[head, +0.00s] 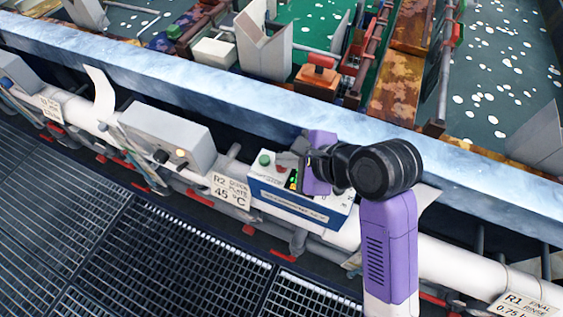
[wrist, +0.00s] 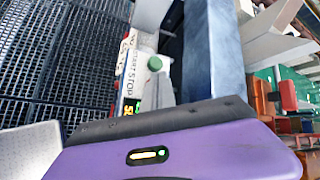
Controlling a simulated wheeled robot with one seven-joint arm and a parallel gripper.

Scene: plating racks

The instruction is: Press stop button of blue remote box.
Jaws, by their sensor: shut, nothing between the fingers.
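The blue remote box (head: 325,218) is a white-topped box with a blue side, mounted along the white pipe in the head view. A green button (head: 265,160) stands at its left end. A red button (head: 282,168) sits to the right of it, partly covered by my gripper. My gripper (head: 287,159) is shut and empty, with its tip over the red button; I cannot tell whether they touch. In the wrist view, the green button (wrist: 154,63) and START and STOP lettering show beyond my purple gripper body, which hides the red button.
A grey control box (head: 165,138) and a white R2 label (head: 230,190) are left of the remote box. A pale tank rim (head: 215,92) runs behind it, with racks and a red-topped block (head: 317,70) beyond. Dark floor grating (head: 150,250) lies in front.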

